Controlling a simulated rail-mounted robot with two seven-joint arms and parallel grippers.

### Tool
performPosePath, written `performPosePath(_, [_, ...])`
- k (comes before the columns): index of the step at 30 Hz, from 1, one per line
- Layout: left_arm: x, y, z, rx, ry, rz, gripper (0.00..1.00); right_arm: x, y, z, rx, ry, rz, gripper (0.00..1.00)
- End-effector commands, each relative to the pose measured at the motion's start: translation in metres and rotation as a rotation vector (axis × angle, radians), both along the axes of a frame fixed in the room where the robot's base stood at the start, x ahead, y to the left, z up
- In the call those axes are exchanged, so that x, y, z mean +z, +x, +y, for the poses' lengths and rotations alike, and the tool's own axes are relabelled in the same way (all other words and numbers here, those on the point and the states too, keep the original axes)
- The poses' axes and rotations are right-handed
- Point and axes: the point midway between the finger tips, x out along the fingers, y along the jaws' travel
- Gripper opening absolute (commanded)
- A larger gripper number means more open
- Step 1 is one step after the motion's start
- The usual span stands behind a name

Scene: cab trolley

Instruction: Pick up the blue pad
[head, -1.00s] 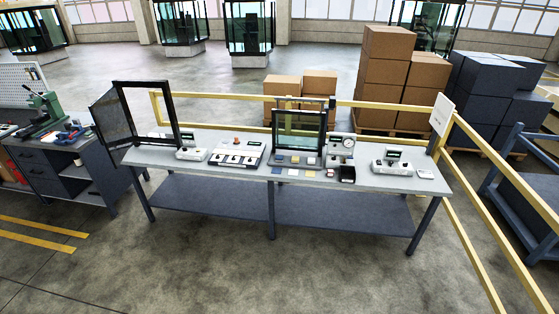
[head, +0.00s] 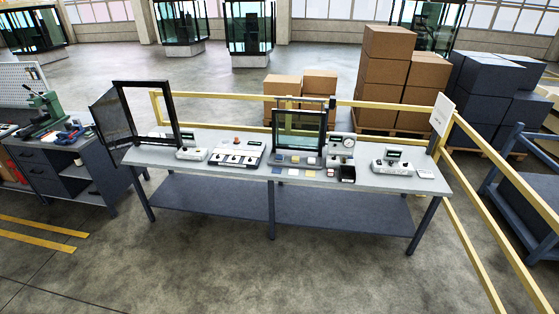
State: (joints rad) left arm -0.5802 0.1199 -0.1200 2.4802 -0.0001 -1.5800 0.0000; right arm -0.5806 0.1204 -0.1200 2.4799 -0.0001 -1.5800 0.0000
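A small blue pad (head: 277,170) lies flat on the grey table (head: 230,182), near the front edge and below the framed glass panel. It sits at the left end of a short row of small pads, beside a pale one (head: 293,172) and a yellow one (head: 309,174). Another row of small squares lies just behind, at the foot of the panel; their colours are hard to tell at this size. Neither of my grippers shows in the head view.
The framed glass panel (head: 298,131) stands upright behind the pads. A dark box (head: 347,174) and a gauge device (head: 341,146) stand to the right. A white device with dark slots (head: 236,155) is to the left. Yellow rails (head: 380,105) run behind the table. The floor in front is clear.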

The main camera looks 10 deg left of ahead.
Motion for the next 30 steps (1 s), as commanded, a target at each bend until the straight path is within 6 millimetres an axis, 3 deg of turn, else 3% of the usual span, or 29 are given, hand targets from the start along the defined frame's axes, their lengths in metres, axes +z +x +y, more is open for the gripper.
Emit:
performPosePath(2, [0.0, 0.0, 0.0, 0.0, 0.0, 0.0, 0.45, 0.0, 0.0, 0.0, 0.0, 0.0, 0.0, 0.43])
performPosePath(17, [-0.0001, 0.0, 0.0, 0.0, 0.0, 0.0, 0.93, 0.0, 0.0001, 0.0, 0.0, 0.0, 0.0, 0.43])
performPosePath(30, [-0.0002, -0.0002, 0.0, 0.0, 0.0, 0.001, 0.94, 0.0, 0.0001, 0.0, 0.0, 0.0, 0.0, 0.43])
